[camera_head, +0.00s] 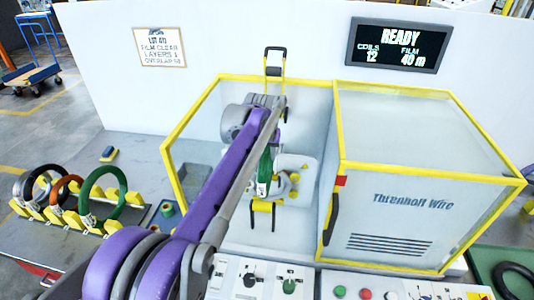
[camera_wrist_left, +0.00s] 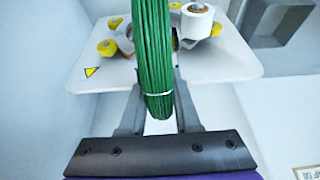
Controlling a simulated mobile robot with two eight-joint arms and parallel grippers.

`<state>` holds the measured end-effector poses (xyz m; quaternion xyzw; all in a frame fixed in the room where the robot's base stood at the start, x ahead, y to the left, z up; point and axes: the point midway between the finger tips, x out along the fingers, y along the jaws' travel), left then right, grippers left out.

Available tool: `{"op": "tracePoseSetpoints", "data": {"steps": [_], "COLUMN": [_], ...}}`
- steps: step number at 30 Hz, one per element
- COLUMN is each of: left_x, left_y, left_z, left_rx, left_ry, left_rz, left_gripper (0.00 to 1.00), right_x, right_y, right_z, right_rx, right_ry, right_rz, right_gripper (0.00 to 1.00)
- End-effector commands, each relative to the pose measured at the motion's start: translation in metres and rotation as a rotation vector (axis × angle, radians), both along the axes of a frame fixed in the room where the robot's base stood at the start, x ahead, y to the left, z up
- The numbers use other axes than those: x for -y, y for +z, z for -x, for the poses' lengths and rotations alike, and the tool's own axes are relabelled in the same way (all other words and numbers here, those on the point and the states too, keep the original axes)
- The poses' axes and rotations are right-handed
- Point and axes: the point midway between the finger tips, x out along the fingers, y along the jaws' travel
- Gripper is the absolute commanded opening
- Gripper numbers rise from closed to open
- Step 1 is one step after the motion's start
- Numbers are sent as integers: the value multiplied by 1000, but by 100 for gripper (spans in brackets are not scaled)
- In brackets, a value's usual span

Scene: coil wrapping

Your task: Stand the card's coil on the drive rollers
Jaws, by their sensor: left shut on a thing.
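The card (camera_head: 160,47) hangs on the back wall and reads film clear, layers 1. My left gripper (camera_wrist_left: 158,72) is shut on a green coil (camera_wrist_left: 153,40) with a pale tie band. In the head view the held coil (camera_head: 264,170) hangs upright inside the yellow-framed machine bay, partly hidden by my left arm. Yellow rollers (camera_wrist_left: 108,48) sit on both sides of the coil on a white plate (camera_wrist_left: 85,68). Whether the coil touches the rollers is hidden. My right gripper is not in view.
A rack (camera_head: 95,228) at left holds several coils, including a green one (camera_head: 122,200) and an orange one (camera_head: 68,188). A white film roll (camera_wrist_left: 197,20) is close beside the held coil. The yellow frame (camera_head: 190,115) and closed cabinet (camera_head: 410,205) bound the bay.

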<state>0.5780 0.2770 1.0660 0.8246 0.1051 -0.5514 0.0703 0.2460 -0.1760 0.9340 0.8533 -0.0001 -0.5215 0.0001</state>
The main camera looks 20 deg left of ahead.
Motion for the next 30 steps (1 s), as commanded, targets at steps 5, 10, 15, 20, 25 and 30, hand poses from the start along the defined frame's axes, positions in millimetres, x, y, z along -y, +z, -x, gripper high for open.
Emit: {"op": "tracePoseSetpoints", "data": {"steps": [5,10,15,20,25,30], "left_x": [0,0,0,0,0,0], "left_y": [-2,-5,-7,-7,-7,-8], "left_z": [0,0,0,0,0,0], "left_rx": [1,1,1,1,0,0], "left_ry": [0,0,0,0,0,0], "left_rz": [0,0,0,0,0,0], "left_gripper": [0,0,0,52,66,66], "right_x": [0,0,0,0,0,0], "right_y": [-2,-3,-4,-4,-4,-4], "right_z": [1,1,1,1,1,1], "right_rx": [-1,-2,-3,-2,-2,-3], "right_ry": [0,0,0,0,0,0], "right_rz": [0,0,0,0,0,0], "right_gripper": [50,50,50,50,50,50]}}
